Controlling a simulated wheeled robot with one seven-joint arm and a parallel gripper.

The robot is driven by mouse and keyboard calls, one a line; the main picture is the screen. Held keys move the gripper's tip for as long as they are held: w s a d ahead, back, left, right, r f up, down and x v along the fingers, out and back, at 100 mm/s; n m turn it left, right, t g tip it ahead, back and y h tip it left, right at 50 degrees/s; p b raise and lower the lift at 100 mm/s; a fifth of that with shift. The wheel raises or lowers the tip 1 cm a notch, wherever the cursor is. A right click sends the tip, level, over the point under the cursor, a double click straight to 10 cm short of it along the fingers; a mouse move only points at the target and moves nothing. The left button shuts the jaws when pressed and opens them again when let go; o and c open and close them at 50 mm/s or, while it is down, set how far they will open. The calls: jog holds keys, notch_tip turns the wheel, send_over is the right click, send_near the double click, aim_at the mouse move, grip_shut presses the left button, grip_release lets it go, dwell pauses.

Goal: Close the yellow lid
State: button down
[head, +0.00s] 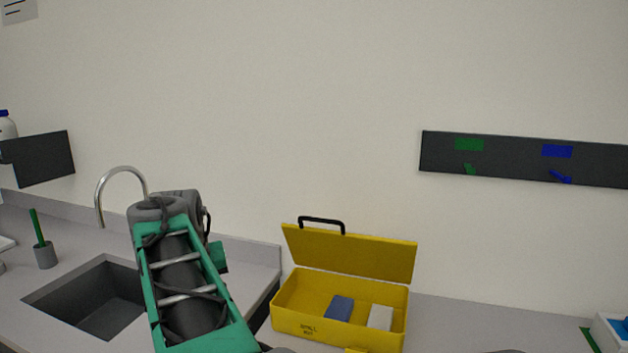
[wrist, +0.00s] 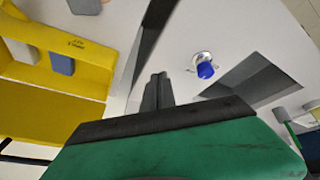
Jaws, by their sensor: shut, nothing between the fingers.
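The yellow lid (head: 350,253) stands raised and open at the back of the yellow box (head: 345,331), with a black handle (head: 321,222) on its top edge. In the wrist view the lid (wrist: 45,118) is the broad yellow panel at lower left, and the box (wrist: 88,47) is above it. Inside the box are a blue block (head: 339,308) and a white block (head: 380,317). My gripper (wrist: 158,82) is shut and empty, to the right of the box and lid in the wrist view and apart from them. In the head view I cannot make out its fingertips.
A sink (head: 95,298) with a curved tap (head: 121,172) is at the left. A dark board (head: 520,160) hangs on the wall at right. The counter (head: 480,325) right of the box is mostly clear.

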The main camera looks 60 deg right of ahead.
jog(key=s+d+r+m+g+h+p, duration=0.1)
jog(key=s+d+r+m+p, duration=0.15)
jog(key=d+r, duration=0.6)
jog(key=s+d+r+m+h+p, duration=0.1)
jog(key=s+d+r+m+p, duration=0.2)
jog(key=d+r, duration=0.5)
notch_tip(320, 180, up, 4)
jog(key=m, duration=0.3)
send_over(320, 232)
jog(key=a, duration=0.2)
jog(key=shift+n+g+h, duration=0.25)
jog(key=shift+g+h, duration=0.15)
jog(key=shift+h, duration=0.1)
jog(key=b+x, duration=0.1)
jog(key=x, duration=0.2)
jog(key=b+x, duration=0.1)
jog(key=x, duration=0.2)
jog(key=a+b+x, duration=0.1)
jog(key=x, duration=0.2)
jog(key=shift+s+d+f, duration=0.15)
jog(key=shift+s+f, duration=0.05)
jog(key=shift+f, duration=0.4)
jog(key=shift+s+a+f+b, duration=0.1)
jog(key=shift+a+b, duration=0.1)
jog(key=shift+a, duration=0.4)
jog(key=shift+s+a+b, duration=0.1)
jog(key=shift+a+b, duration=0.05)
jog(key=shift+a, duration=0.5)
jog(key=shift+a+f, duration=0.2)
